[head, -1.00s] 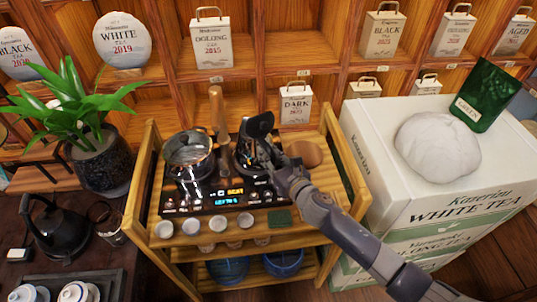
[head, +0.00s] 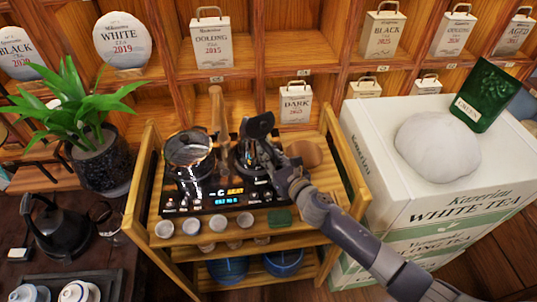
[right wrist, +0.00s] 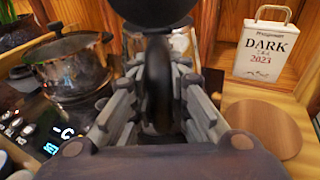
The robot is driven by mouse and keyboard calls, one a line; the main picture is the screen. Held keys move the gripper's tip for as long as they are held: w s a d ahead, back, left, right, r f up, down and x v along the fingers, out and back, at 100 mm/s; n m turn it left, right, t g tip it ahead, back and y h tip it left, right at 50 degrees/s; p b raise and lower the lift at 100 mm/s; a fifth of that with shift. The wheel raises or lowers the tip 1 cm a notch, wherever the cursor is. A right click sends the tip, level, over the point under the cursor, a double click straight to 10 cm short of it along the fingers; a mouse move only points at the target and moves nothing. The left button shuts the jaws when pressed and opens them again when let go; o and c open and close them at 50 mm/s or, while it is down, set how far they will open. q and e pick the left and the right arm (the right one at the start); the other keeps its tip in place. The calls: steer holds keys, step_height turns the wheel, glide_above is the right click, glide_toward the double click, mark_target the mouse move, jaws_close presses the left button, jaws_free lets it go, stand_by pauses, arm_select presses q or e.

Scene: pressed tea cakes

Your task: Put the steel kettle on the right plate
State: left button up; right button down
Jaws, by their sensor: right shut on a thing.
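The steel kettle (head: 246,150) is at the right plate of the two-plate cooker (head: 200,206). Its body is shiny and its upper part is black. My right gripper (head: 266,156) is shut on the kettle's black handle, which stands between the fingers in the right wrist view (right wrist: 158,85). The kettle looks upright. I cannot tell whether its base touches the plate, because the gripper and the kettle hide the contact. My left gripper is not in view.
A steel pot with a glass lid (head: 188,150) is on the left plate. Several small cups (head: 190,225) and a green pad (head: 279,217) line the cart's front. A round wooden board (head: 306,153) lies right of the cooker. A DARK tea box (head: 296,104) stands behind.

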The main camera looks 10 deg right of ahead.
mark_target(274, 164)
steer(key=shift+f+b, duration=0.45)
steer(key=shift+b, duration=0.2)
stand_by(0.4)
steer(key=c, duration=1.8)
jaws_free()
steer(key=shift+f, duration=0.1)
steer(key=shift+s+f, duration=0.15)
steer(key=shift+f, duration=0.1)
steer(key=shift+p+v, duration=0.45)
steer(key=shift+v, duration=2.4)
steer(key=v, duration=0.5)
steer(key=shift+s+p, duration=0.1)
steer(key=shift+p, duration=0.25)
